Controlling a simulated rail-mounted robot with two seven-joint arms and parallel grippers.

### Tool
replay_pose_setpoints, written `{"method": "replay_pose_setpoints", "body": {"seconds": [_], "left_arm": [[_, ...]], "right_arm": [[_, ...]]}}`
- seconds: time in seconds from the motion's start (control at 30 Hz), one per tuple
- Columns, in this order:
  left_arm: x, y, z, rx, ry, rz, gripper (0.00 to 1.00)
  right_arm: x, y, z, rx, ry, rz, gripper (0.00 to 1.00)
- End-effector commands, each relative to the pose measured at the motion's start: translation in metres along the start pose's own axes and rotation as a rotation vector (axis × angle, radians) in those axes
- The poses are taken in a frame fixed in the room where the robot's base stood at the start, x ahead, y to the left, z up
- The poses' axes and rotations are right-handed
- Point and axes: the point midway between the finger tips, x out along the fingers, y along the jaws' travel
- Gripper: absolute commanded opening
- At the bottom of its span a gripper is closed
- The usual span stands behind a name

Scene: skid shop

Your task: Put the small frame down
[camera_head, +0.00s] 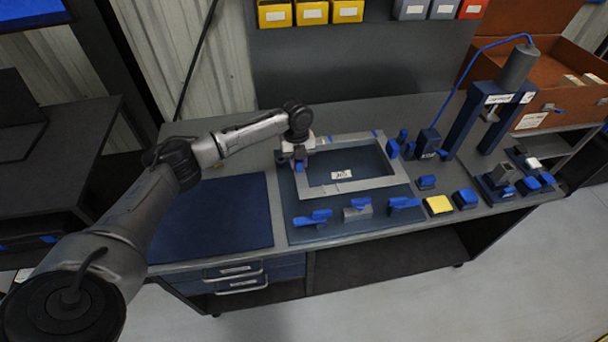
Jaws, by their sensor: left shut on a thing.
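The small frame (370,184) is a light grey rectangle with an open middle. It lies flat at or just above a dark blue-grey plate (293,208) on the workbench; I cannot tell whether it touches. A white label (341,174) shows through its opening. My left gripper (298,162) is shut on the frame at its left side, near the far left corner. The gripper hides that part of the frame, and its fingertips are small and hard to make out. My right gripper is not in view.
Blue-handled clamps (357,210) line the plate's front edge, with a yellow block (438,205) to their right. Several blue blocks and a press (481,118) stand at the right. A dark blue mat (215,215) at the left is clear. Yellow bins (311,13) hang behind.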

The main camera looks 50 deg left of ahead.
Motion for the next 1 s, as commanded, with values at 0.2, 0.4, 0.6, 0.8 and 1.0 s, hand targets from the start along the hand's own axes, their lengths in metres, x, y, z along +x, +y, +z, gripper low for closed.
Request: {"method": "replay_pose_setpoints", "body": {"seconds": [0.2,0.4,0.6,0.8,1.0], "left_arm": [[0.014,-0.001,0.002,0.000,-0.001,-0.005,0.00],[0.039,-0.001,0.004,0.000,0.001,-0.003,0.00],[0.058,-0.001,0.007,-0.001,-0.001,-0.005,0.00],[0.057,-0.001,0.007,-0.001,-0.001,-0.006,0.00],[0.062,0.000,0.008,-0.001,0.000,-0.002,0.26]], "right_arm": [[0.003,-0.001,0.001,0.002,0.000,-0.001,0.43],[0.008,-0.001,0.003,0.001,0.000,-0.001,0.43],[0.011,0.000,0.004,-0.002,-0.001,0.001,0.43],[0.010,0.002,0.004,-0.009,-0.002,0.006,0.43],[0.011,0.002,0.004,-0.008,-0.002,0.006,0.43]]}}
